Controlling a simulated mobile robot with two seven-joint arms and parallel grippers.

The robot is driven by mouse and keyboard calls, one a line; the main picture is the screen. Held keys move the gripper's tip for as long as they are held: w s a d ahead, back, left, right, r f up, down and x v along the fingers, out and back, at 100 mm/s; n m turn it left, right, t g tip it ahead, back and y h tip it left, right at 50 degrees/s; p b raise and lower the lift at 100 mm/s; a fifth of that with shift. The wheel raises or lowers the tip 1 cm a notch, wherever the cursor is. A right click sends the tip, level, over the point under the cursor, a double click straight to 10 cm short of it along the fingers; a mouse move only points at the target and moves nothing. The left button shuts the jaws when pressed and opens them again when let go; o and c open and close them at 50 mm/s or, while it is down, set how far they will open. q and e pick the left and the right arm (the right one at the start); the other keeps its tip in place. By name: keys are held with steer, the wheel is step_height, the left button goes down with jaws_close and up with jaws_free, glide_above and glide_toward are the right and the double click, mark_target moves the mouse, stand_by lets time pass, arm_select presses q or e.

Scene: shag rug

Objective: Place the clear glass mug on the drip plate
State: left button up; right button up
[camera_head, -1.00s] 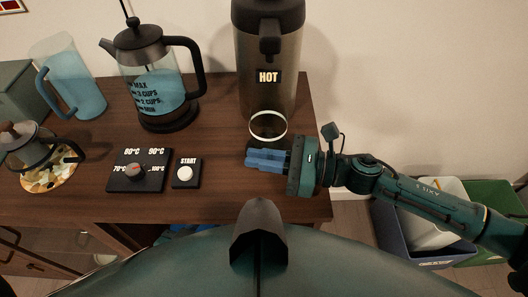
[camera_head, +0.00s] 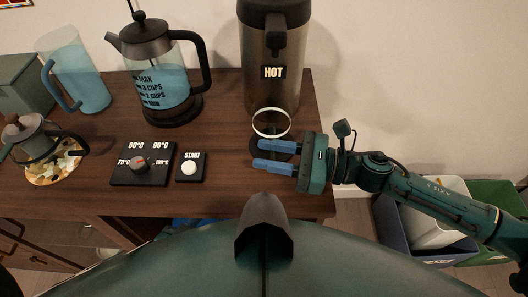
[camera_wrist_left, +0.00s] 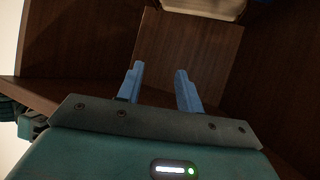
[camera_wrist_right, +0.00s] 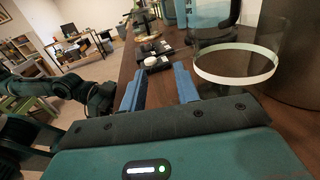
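The clear glass mug (camera_head: 271,123), with a white ring around it, stands upright below the dispenser marked HOT (camera_head: 272,85). It appears to stand on the dark round drip plate (camera_head: 272,155), though the fingers hide part of its base. My right gripper (camera_head: 262,156) is open in front of the mug, its blue fingers apart and pointing left. In the right wrist view the mug (camera_wrist_right: 236,68) is to the right of both fingers, with nothing between them.
A kettle (camera_head: 157,75) with blue liquid, a blue-tinted pitcher (camera_head: 78,75) and a small pot (camera_head: 42,145) stand to the left. A temperature dial (camera_head: 143,165) and a START button (camera_head: 189,168) lie left of my right gripper. Bins (camera_head: 430,220) stand on the floor at right.

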steer(key=d, duration=0.3)
steer(key=s+d+b, duration=0.1)
steer(key=d, duration=0.2)
steer(key=s+d+b, duration=0.1)
steer(key=d, duration=0.2)
steer(key=shift+d+f, duration=0.15)
steer(key=shift+d, duration=0.2)
steer(key=shift+s+d, duration=0.1)
steer(key=shift+d, duration=0.3)
